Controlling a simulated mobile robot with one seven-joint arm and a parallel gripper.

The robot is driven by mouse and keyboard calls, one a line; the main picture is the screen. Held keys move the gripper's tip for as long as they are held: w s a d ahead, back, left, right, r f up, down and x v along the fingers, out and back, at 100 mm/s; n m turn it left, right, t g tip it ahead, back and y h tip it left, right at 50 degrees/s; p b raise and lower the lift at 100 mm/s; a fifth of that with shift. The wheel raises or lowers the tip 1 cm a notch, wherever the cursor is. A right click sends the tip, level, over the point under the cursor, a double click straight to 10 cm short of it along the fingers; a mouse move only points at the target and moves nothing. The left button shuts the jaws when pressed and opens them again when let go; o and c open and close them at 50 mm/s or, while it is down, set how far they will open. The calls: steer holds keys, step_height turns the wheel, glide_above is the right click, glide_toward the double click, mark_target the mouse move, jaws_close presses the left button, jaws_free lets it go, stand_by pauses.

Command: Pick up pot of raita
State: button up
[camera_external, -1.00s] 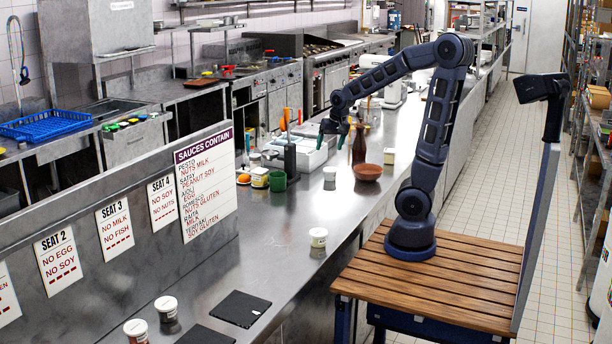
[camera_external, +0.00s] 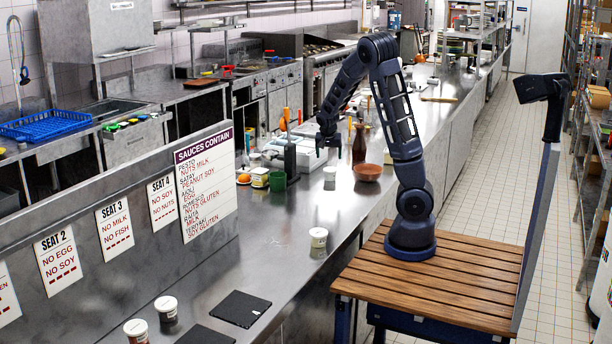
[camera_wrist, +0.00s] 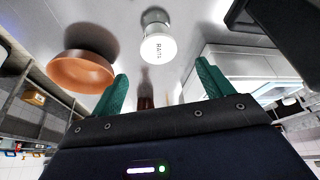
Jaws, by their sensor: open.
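The pot of raita (camera_wrist: 158,47) is a small white-lidded pot, with "RAITA" readable on its lid in the wrist view. It appears upright on the steel counter, and in the external view it is the small pale pot (camera_external: 329,175) just below my gripper. My gripper (camera_external: 321,151) is above the pot and apart from it, pointing down. In the wrist view the two green fingers of my gripper (camera_wrist: 162,85) are spread wide with nothing between them. The pot lies ahead of the fingertips there.
A terracotta bowl (camera_external: 368,173) and a dark brown bottle (camera_external: 359,146) stand right of the pot. A green cup (camera_external: 278,181) and a dark upright container (camera_external: 290,160) stand to the left. Another white-lidded pot (camera_external: 318,238) is nearer, with bare counter between.

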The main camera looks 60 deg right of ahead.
mark_target(330, 169)
steer(key=shift+x, duration=5.15)
steer(key=shift+s, duration=0.1)
steer(key=c, duration=0.9)
steer(key=shift+c, duration=0.2)
